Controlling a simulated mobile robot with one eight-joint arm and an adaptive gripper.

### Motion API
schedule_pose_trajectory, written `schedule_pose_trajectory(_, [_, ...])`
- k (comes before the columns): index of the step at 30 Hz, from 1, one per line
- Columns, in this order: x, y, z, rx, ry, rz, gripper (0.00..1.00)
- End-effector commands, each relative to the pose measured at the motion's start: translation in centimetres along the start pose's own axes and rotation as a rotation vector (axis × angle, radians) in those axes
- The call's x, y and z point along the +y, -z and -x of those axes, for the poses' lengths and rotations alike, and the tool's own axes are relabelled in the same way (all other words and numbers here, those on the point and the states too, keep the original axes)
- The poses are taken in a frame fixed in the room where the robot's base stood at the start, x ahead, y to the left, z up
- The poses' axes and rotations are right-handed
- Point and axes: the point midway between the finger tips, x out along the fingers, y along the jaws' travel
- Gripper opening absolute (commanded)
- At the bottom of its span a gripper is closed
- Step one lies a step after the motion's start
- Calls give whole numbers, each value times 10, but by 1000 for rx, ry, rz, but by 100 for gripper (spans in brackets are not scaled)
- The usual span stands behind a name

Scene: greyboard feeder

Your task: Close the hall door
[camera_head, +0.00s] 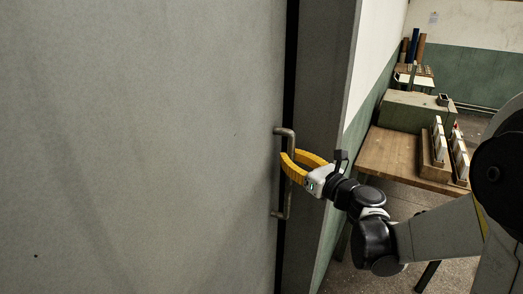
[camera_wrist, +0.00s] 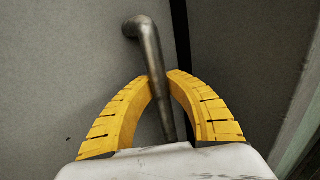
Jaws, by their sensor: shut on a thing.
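The grey hall door (camera_head: 140,140) fills the left of the head view, with a dark gap between its right edge and the frame (camera_head: 325,110). Its metal bar handle (camera_head: 287,205) stands upright near that edge. My gripper (camera_head: 288,158), with yellow fingers, is shut around the handle's middle part. In the wrist view, the handle (camera_wrist: 149,55) runs down between the yellow fingers (camera_wrist: 162,80), whose tips meet close about it. The door (camera_wrist: 60,60) lies left of the dark gap there. The handle's lower end is hidden in the wrist view.
Right of the frame, a wooden table (camera_head: 395,150) carries a green box (camera_head: 412,110) and a wooden rack (camera_head: 437,165) with white pieces. Another table stands farther back along the green and white wall (camera_head: 470,75). Some floor shows below the table.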

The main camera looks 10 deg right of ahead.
Motion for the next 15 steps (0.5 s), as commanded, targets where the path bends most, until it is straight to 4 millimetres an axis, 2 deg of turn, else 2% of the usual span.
schedule_pose_trajectory(3, [-16,0,34,0,46,0,0])
schedule_pose_trajectory(9, [-38,0,86,0,114,0,0])
schedule_pose_trajectory(15, [-47,0,116,1,152,0,0])
